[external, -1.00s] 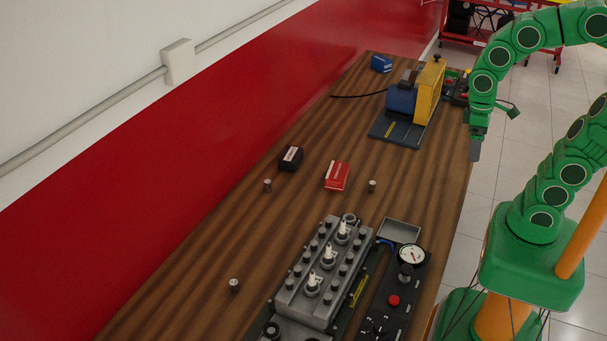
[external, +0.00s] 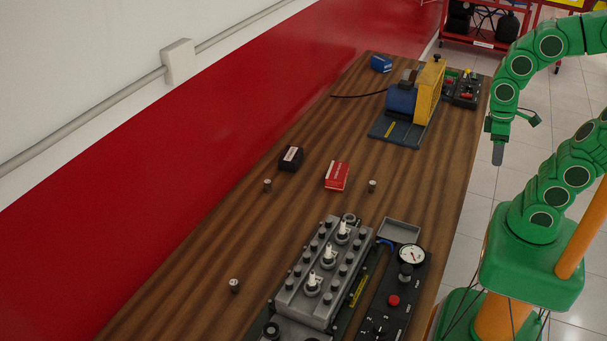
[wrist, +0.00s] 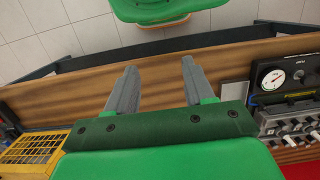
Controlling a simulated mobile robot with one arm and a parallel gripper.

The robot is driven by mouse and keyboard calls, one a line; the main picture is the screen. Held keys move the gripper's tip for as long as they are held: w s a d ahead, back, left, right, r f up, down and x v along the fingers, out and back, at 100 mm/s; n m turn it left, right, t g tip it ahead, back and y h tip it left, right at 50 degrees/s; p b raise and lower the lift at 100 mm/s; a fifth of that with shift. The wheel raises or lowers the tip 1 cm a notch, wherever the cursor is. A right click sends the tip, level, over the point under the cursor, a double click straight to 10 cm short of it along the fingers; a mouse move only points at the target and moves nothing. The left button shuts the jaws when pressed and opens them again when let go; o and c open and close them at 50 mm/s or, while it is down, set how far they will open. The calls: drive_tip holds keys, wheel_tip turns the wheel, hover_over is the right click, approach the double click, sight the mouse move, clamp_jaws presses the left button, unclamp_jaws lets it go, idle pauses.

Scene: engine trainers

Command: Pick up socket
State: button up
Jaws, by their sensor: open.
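Three small grey metal cylinders that look like sockets stand upright on the wooden bench. One (external: 267,185) is near the black box, one (external: 372,186) is right of the red box, and one (external: 234,286) is at the near left. My gripper (external: 498,152) hangs in the air just off the bench's right edge in the external view, apart from all three. In the wrist view my gripper (wrist: 159,66) shows two grey fingers spread apart with nothing between them. No socket is recognisable in the wrist view.
The engine block (external: 325,270) and gauge panel (external: 408,275) fill the bench's near right, with a small grey tray (external: 400,230) behind. A red box (external: 337,176) and black box (external: 291,158) lie mid-bench. A blue-yellow machine (external: 428,92) stands farther back. The left bench surface is mostly clear.

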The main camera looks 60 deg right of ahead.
sight(375, 183)
drive_tip(key=shift+a, duration=0.1)
drive_tip(key=w+a+f+m+t+y, duration=0.1)
drive_tip(key=w+a+f+m+y, duration=0.35)
drive_tip(key=w, duration=0.35)
drive_tip(key=w+a+f+m+y, duration=0.3)
drive_tip(key=w+a+m+y, duration=0.2)
drive_tip(key=w, duration=0.3)
drive_tip(key=w+d+f+m+t, duration=0.2)
drive_tip(key=w+d+f+m, duration=0.2)
drive_tip(key=m, duration=0.1)
drive_tip(key=w+d+f+m+t+y, duration=0.1)
drive_tip(key=w+d+f+m+t, duration=0.2)
drive_tip(key=w+d+f+m, duration=0.1)
drive_tip(key=w+d+f+m+t, duration=0.3)
drive_tip(key=w+d+m, duration=0.1)
drive_tip(key=w+m, duration=0.1)
drive_tip(key=shift+w+f+m+y, duration=0.35)
drive_tip(key=shift+w+f+m, duration=0.05)
drive_tip(key=shift+m, duration=0.15)
drive_tip(key=shift+x, duration=1.35)
drive_tip(key=shift+r+x, duration=0.15)
drive_tip(key=shift+x, duration=0.7)
drive_tip(key=shift+r+x, duration=0.15)
drive_tip(key=shift+x, duration=1.7)
